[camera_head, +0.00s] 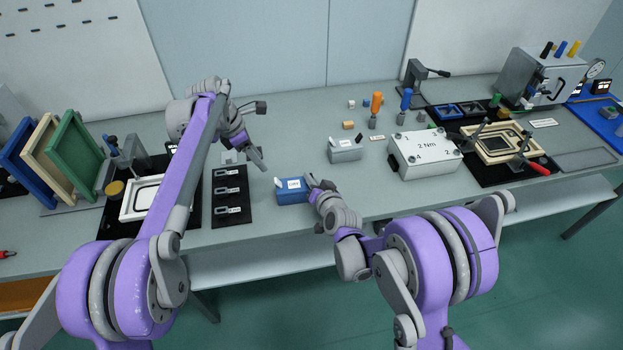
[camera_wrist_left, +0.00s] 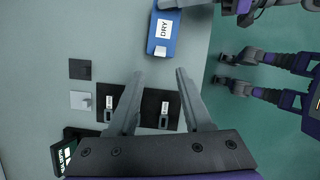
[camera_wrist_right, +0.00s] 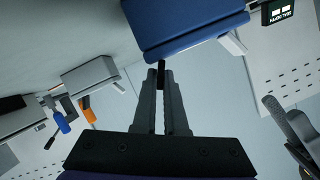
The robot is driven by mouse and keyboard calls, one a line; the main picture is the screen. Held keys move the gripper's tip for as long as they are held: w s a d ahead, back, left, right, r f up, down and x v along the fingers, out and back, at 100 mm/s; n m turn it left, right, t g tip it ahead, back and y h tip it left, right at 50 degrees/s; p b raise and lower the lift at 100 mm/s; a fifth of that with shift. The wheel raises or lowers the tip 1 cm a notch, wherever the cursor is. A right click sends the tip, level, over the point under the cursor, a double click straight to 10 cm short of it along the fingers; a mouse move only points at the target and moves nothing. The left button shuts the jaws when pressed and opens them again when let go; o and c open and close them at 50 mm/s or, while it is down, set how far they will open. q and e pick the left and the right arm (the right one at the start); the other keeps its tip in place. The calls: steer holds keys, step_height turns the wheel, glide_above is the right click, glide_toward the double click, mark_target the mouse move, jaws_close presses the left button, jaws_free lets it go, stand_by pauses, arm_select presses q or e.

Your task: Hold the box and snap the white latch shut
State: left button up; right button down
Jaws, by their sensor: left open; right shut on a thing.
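The blue box (camera_head: 293,191) sits near the front edge of the bench. It carries a white label, which reads DRY in the left wrist view (camera_wrist_left: 161,42). The white latch (camera_head: 280,183) sticks out at the box's left end and also shows in the right wrist view (camera_wrist_right: 233,43). My right gripper (camera_head: 313,184) is shut at the box's right end, on a small dark part at its edge (camera_wrist_right: 161,74). My left gripper (camera_head: 262,137) is open and empty, above the bench behind and left of the box. Its spread fingers (camera_wrist_left: 160,75) are apart from the box.
A black mat (camera_head: 231,207) with several grey latch-like pieces lies left of the box. A grey box (camera_head: 345,154) and a white 2 Nm box (camera_head: 425,158) stand to the right. An orange-handled tool (camera_head: 376,104) stands behind.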

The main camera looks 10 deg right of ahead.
mark_target(278, 183)
arm_select(q)
steer(key=shift+c, duration=1)
steer(key=a+m, duration=0.1)
steer(key=a+f+y, duration=0.1)
steer(key=a+m, duration=0.1)
steer(key=shift+w+f+m+g+y, duration=0.2)
steer(key=shift+w+m+g+y, duration=0.1)
steer(key=shift+y, duration=0.1)
jaws_close()
steer(key=shift+a, duration=0.15)
steer(key=f, duration=0.3)
steer(key=d+f, duration=0.1)
steer(key=f, duration=0.5)
steer(key=shift+d+f, duration=0.15)
steer(key=shift+d, duration=0.05)
steer(key=d, duration=0.2)
steer(key=shift+d+r, duration=0.35)
steer(key=shift+d, duration=0.05)
steer(key=shift+d+r, duration=0.25)
steer(key=shift+d, duration=0.2)
